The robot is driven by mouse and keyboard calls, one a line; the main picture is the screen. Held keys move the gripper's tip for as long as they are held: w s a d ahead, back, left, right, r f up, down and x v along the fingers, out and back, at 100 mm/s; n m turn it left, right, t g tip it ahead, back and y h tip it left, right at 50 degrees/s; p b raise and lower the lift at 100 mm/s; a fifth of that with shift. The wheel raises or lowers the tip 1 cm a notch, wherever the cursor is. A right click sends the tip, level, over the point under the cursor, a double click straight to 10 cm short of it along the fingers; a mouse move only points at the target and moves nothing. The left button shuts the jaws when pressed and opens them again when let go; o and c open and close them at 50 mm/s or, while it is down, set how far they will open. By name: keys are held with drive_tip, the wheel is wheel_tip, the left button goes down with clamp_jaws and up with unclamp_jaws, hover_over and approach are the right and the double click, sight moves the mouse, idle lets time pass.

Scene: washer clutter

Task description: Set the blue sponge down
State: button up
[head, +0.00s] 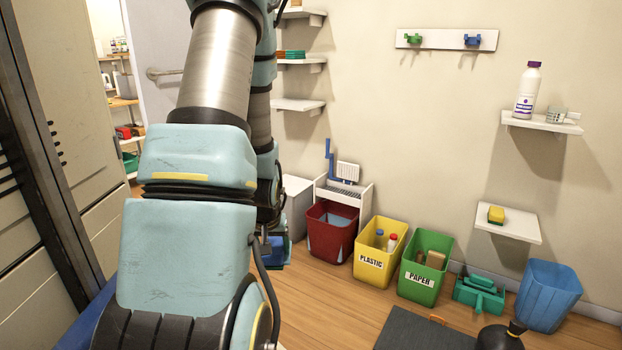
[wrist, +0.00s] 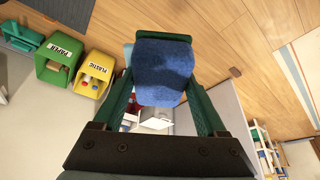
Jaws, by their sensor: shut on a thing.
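The blue sponge (wrist: 163,75) is held between the two green fingers of my gripper (wrist: 162,90) in the wrist view. My gripper is shut on it, and the sponge is up in the air. In the head view my arm hides most of the gripper. A small dark blue patch shows beside the arm, and I cannot tell whether it is the sponge.
A red bin (head: 331,232), a yellow plastic bin (head: 379,262) and a green paper bin (head: 424,279) line the wall. A low shelf (head: 508,228) holds a yellow sponge (head: 496,214). A blue bin (head: 547,296) stands at right. Some wooden floor is clear.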

drive_tip(key=p+v, duration=0.1)
drive_tip(key=p, duration=0.2)
drive_tip(key=p+v, duration=0.2)
drive_tip(key=p, duration=0.1)
drive_tip(key=p+v, duration=0.2)
drive_tip(key=p, duration=0.1)
drive_tip(key=shift+w+r+p, duration=0.25)
drive_tip(key=shift+r+p, duration=0.05)
drive_tip(key=r+p, duration=0.1)
drive_tip(key=p, duration=0.2)
drive_tip(key=shift+s, duration=0.35)
drive_tip(key=shift+s, duration=0.1)
